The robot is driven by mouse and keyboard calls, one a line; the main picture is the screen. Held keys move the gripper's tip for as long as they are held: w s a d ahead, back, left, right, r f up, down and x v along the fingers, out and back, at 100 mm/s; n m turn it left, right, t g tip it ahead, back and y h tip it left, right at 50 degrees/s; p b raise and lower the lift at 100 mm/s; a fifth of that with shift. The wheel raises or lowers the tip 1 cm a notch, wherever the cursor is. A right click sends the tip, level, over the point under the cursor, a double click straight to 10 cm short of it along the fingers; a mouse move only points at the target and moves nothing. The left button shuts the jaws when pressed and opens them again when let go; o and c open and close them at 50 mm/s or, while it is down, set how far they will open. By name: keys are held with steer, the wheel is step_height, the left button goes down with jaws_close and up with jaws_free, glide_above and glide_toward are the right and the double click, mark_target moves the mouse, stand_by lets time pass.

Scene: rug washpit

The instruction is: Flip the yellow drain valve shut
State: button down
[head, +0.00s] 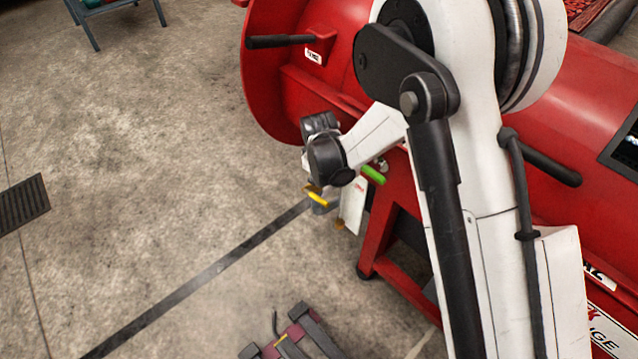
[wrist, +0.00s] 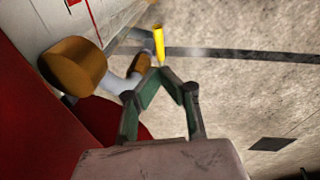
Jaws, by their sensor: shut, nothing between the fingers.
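The yellow drain valve handle (wrist: 158,42) sticks out from the pipework in the wrist view, just beyond the fingertips. In the head view the yellow handle (head: 318,198) shows small below my dark wrist, near the red machine's end. My gripper (wrist: 162,74) is shut and empty, its two linked fingers meeting at the tips close to the base of the handle. I cannot tell whether they touch it. In the head view the wrist hides most of the fingers. A brass-coloured fitting (wrist: 75,65) sits left of the fingers, with a grey pipe leading toward the handle.
A green handle (head: 373,174) sits close to the right of my wrist. The large red machine (head: 290,95) and its red leg frame (head: 385,225) stand beside the arm. A dark floor strip (head: 200,279) crosses the concrete. A dark red and grey item (head: 292,340) lies at the bottom.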

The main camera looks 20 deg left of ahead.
steer(key=w+a+r+m+g+h+p, duration=0.1)
steer(key=w+a+h+p, duration=0.1)
steer(key=a+h+p, duration=0.3)
steer(key=b, duration=0.5)
glide_toward(319, 198)
steer(key=shift+y, duration=0.3)
steer(key=x, duration=0.7)
steer(key=shift+w+d+f, duration=0.1)
steer(key=shift+d+f, duration=0.15)
